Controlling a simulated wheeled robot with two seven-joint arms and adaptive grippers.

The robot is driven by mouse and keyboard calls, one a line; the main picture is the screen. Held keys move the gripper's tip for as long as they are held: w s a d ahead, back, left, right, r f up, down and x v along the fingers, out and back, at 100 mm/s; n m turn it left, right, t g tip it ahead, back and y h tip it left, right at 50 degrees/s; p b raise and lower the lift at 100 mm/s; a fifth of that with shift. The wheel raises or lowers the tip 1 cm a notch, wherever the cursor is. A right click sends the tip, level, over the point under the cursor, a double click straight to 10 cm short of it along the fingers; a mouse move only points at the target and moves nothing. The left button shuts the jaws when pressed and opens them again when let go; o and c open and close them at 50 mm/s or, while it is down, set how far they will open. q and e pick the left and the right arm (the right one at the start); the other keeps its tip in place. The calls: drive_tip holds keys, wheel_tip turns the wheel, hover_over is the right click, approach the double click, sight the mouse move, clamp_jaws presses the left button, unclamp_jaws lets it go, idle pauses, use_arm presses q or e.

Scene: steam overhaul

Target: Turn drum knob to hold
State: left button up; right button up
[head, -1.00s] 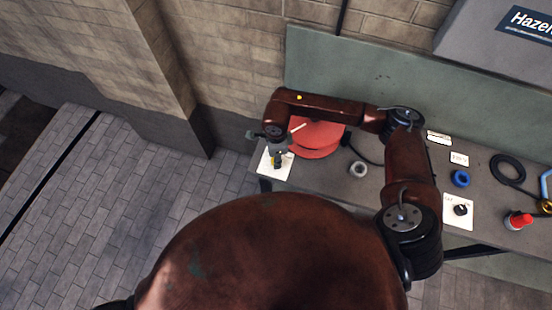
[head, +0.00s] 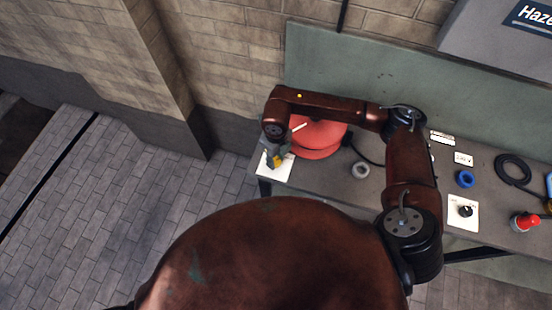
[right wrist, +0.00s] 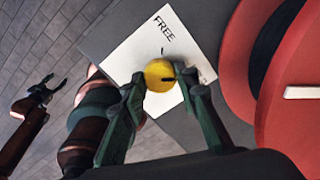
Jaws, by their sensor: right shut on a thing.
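The yellow drum knob (right wrist: 160,75) sits on a white card (right wrist: 135,52) printed FREE, at the bench's left end; the card also shows in the head view (head: 284,173). My left gripper (right wrist: 42,90) hangs empty with fingers apart at the left of the right wrist view, far from the knob.
A red drum (head: 318,140) stands right beside the card. A grey ring (head: 360,170), a blue ring (head: 465,179), a black knob on another card (head: 456,222) and a red-topped item (head: 525,222) lie further right. Open paved floor lies left of the bench.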

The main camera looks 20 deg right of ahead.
sight(276, 161)
drive_tip(key=shift+m, duration=0.9)
drive_tip(key=o, duration=1.1)
drive_tip(key=shift+o, duration=0.2)
drive_tip(key=shift+r, duration=0.1)
wheel_tip(276, 161, up, 12)
